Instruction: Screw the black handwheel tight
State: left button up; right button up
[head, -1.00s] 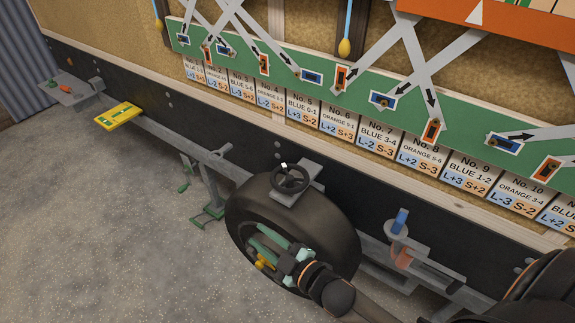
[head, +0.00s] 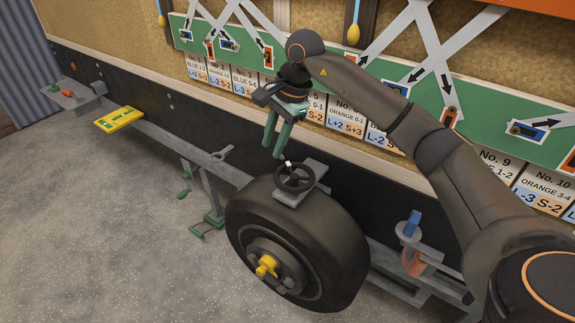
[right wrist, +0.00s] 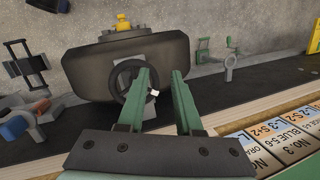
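The black handwheel (head: 294,177) sits on a grey bracket above the tyre in the head view, with a small white mark on its rim. My right gripper (head: 281,157) points down just above and slightly left of the handwheel. Its green fingers are apart with nothing visible between them. In the right wrist view the handwheel (right wrist: 124,80) lies beyond the fingers, partly hidden by the left one. The white mark shows between the fingers (right wrist: 163,82). I cannot tell whether a finger touches the wheel. My left gripper is not in view.
The big black tyre (head: 330,225) with a yellow hub fitting (head: 266,266) stands below the handwheel. A yellow level (head: 119,118) lies on the rail at left. A blue-topped clamp (head: 412,222) is at right. The green board (head: 450,95) is behind my arm.

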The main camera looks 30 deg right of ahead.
notch_tip(320, 180, up, 2)
jog(key=h, duration=0.2)
send_over(286, 165)
jog(key=s, duration=0.3)
jog(key=f, duration=0.3)
jog(key=w+f, duration=0.1)
jog(key=f, duration=0.3)
jog(key=w+f, duration=0.1)
jog(key=f, duration=0.3)
jog(key=shift+w+d+f+b, duration=0.1)
jog(key=shift+w+f+b, duration=0.15)
jog(key=shift+b, duration=0.05)
grip_shut()
